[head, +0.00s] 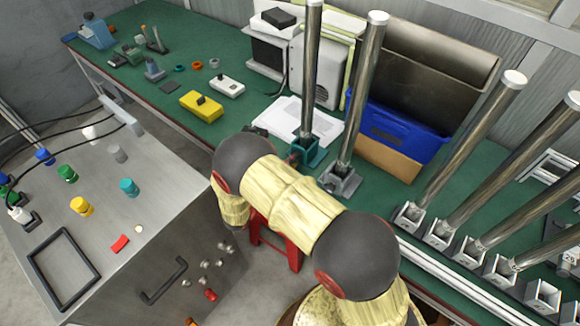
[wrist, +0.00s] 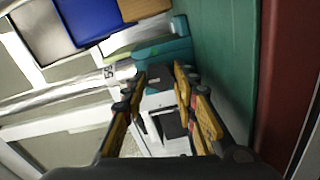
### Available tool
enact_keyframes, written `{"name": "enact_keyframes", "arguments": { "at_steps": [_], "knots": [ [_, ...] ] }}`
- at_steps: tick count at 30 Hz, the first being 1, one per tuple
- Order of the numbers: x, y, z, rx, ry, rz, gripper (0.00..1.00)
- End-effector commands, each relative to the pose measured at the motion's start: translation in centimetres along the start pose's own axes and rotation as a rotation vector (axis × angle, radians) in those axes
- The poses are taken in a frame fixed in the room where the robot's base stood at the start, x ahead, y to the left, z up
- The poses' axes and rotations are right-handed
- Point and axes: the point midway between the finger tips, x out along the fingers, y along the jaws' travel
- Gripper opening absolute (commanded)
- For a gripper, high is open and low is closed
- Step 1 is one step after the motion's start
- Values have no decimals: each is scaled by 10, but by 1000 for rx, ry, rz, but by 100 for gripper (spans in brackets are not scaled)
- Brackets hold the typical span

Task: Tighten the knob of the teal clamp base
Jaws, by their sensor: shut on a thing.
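The teal clamp base (head: 312,158) stands on the green bench top, with a shiny upright pole (head: 312,70) in it. In the wrist view the teal clamp base (wrist: 172,52) is just beyond my fingertips. My gripper (wrist: 160,80) has yellow-padded fingers, one on each side of a dark, blocky knob (wrist: 155,76) at the base's near side. The jaws are closed on this knob. In the head view my arm hides most of the gripper and the knob.
A grey clamp base (head: 340,181) with another pole is close to the right of the teal one. A blue bin (head: 392,128) and a white sheet (head: 290,115) lie behind. Several more poles in grey bases stand at right. A metal control cabinet (head: 150,225) is at left.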

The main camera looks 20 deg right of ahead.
Motion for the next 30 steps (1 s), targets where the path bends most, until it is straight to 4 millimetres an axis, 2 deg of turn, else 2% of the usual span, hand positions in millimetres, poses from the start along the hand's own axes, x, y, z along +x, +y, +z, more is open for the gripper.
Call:
{"name": "enact_keyframes", "arguments": {
  "at_steps": [9, 30],
  "knots": [
    [0, -5, 2, 301, -1, -2, 3],
    [0, -2, 2, 962, -3, -3, 3]
  ]
}}
